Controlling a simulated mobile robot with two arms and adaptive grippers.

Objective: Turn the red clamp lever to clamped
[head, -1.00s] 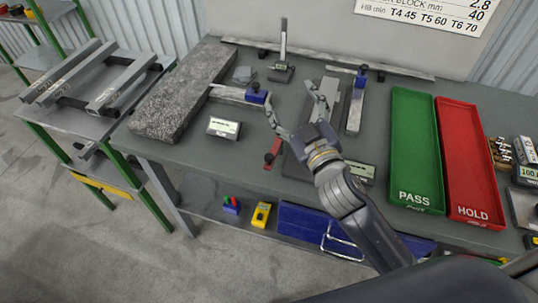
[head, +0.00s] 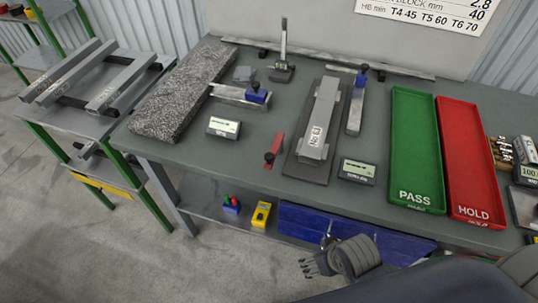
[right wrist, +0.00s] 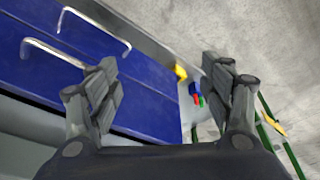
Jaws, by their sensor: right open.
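A grey steel block (head: 322,110) with a label sits on that plate. My right gripper (head: 313,257) is open and empty, in front of the bench and well away from the lever. In the right wrist view its two fingers (right wrist: 160,78) are spread apart with nothing between them. My left gripper is not in view.
A green PASS tray (head: 417,150) and a red HOLD tray (head: 470,160) lie to the right. A small display box (head: 357,171) sits right of the plate, another (head: 223,127) left of the lever. Blue drawers (head: 300,221) hang under the bench.

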